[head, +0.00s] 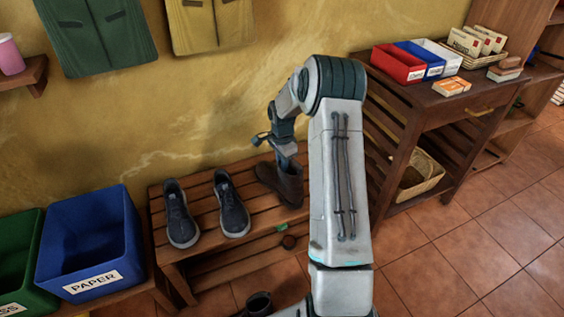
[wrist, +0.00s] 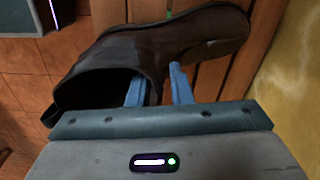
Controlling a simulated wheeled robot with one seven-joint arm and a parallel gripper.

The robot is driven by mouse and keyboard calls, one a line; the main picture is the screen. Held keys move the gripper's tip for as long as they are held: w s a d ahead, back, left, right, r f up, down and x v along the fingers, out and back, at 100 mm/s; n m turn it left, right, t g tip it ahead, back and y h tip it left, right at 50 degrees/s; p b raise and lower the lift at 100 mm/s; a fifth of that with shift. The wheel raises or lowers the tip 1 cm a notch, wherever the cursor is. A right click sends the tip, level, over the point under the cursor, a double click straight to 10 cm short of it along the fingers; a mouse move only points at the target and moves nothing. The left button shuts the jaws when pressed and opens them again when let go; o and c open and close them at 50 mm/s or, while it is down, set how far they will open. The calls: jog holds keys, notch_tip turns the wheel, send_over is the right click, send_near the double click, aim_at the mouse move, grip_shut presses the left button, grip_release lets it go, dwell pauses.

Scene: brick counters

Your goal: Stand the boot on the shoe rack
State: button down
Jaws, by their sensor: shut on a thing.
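The brown boot (head: 289,186) is at the right end of the wooden shoe rack (head: 205,255) in the head view, roughly upright with its toe to the left. Whether its sole touches the slats is hard to tell. My gripper (head: 284,160) is above it, shut on the boot's upper edge. In the wrist view the boot (wrist: 165,45) lies across the top, its opening at lower left. My gripper's two blue fingers (wrist: 158,88) pinch the shaft wall, one at the opening and one outside. My arm hides part of the rack's right end.
A pair of dark sneakers (head: 233,208) stands on the rack's left part. A dark shoe or boot (head: 258,305) is on the floor in front. A blue paper bin (head: 90,245) is at left. A wooden cabinet (head: 420,120) with trays is at right. The wall is close behind.

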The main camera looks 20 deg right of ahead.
jog(key=shift+f, duration=0.2)
jog(key=c, duration=1.2)
grip_release()
jog(key=shift+c, duration=0.2)
notch_tip(320, 180, up, 14)
jog(key=p, duration=0.2)
jog(key=shift+p, duration=0.3)
jog(key=s+a+r+n+p, duration=0.3)
jog(key=s+r, duration=0.2)
jog(key=r, duration=0.2)
jog(key=s+a+r+n+t+p, duration=0.1)
jog(key=s+a+r+n+p, duration=0.2)
jog(key=r, duration=0.4)
jog(key=s+a+r+n+p, duration=0.2)
jog(key=s+a+r+p, duration=0.2)
jog(key=s+r, duration=0.3)
jog(key=s+a+r+n+t+p, duration=0.1)
jog(key=s+r+n+p, duration=0.3)
jog(key=s, duration=0.4)
jog(key=s+a+r+n+p, duration=0.4)
jog(key=s+r, duration=0.1)
jog(key=s, duration=0.3)
jog(key=shift+s+r+t, duration=0.2)
jog(key=shift+r+t, duration=0.15)
jog(key=shift+t, duration=0.05)
